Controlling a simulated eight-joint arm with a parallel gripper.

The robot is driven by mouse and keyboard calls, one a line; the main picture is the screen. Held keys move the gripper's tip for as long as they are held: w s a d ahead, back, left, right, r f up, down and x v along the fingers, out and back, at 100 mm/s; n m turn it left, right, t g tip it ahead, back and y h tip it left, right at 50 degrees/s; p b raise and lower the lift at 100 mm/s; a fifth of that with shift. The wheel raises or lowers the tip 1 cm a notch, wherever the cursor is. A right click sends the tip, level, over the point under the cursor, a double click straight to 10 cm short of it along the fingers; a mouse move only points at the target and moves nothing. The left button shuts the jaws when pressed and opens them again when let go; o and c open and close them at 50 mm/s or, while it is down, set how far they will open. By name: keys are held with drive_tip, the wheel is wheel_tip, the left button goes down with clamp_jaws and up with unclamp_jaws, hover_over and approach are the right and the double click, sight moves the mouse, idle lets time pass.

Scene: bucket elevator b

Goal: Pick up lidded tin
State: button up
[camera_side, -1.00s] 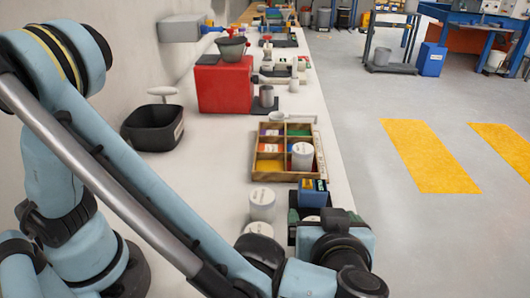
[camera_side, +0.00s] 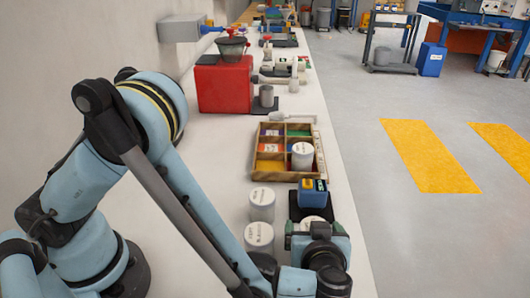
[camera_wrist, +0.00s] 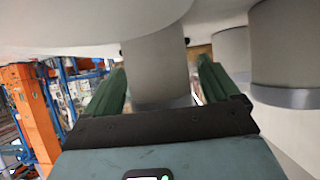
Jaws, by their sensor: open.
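Several pale lidded tins look alike. In the side view, two stand on the bench left of my gripper, a rear tin (camera_side: 262,204) and a nearer tin (camera_side: 259,238). Another tin (camera_side: 302,156) sits in a compartment of the wooden tray. The top of one more tin (camera_side: 313,221) shows just behind my gripper (camera_side: 310,236). In the wrist view, that pale tin (camera_wrist: 157,60) appears upside down between the green fingers of my open gripper (camera_wrist: 160,90). Gaps show on both sides of it. I cannot tell which tin the task means.
A blue and yellow box (camera_side: 312,191) stands just behind the tin at my gripper. The wooden divided tray (camera_side: 258,178) lies beyond. A red block (camera_side: 222,88) carries a grey bowl (camera_side: 233,50) farther back. Other tins (camera_wrist: 288,50) crowd the right of the wrist view.

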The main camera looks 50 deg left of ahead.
drive_tip(key=shift+w+a+f, duration=0.25)
drive_tip(key=shift+w+a, duration=0.05)
drive_tip(key=shift+a, duration=0.05)
drive_tip(key=c, duration=1.1)
drive_tip(key=shift+c, duration=0.2)
drive_tip(key=shift+r, duration=0.15)
